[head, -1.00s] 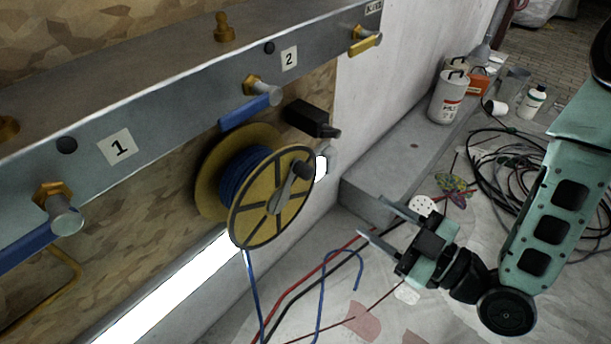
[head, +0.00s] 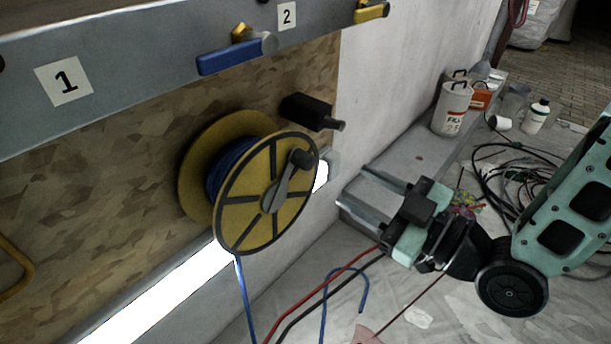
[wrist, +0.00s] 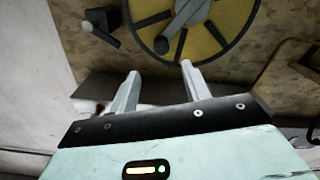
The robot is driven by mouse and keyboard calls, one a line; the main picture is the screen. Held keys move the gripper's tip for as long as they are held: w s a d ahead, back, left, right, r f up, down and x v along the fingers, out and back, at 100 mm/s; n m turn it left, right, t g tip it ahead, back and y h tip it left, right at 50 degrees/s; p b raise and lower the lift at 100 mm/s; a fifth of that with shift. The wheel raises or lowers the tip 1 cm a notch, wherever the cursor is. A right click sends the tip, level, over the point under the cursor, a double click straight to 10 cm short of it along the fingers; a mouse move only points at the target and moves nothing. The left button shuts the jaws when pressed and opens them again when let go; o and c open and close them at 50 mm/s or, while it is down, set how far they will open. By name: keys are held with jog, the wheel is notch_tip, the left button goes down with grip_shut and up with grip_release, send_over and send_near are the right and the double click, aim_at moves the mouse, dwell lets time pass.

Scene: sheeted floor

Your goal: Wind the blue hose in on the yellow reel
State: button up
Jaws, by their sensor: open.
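The yellow reel (head: 232,214) is mounted on the wood-patterned wall panel, with blue hose (head: 226,166) wound on its drum. A grey crank with a dark knob (head: 301,158) is on its front face. The blue hose's free length (head: 243,300) hangs from the reel's underside, and a loop of it lies on the floor. My gripper (head: 366,187) is open and empty, to the right of the reel and apart from it. In the wrist view the fingers (wrist: 158,85) point toward the reel (wrist: 222,22), whose lower part and crank show at the top.
A black box-like fitting (head: 308,111) sticks out right of the reel. Blue (head: 232,58) and yellow valve handles are on the rail above. A grey ledge (head: 425,155) along the white wall holds canisters. Red and black hoses (head: 318,290) cross the floor below.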

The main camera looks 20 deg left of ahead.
aim_at(312, 164)
jog(key=shift+f+b, duration=0.35)
jog(key=shift+b, duration=0.15)
jog(key=x, duration=0.4)
jog(key=b+x, duration=0.1)
jog(key=x, duration=0.6)
jog(key=shift+a+r+b, duration=0.3)
jog(key=shift+a+r, duration=0.05)
jog(key=shift+w, duration=0.1)
grip_shut()
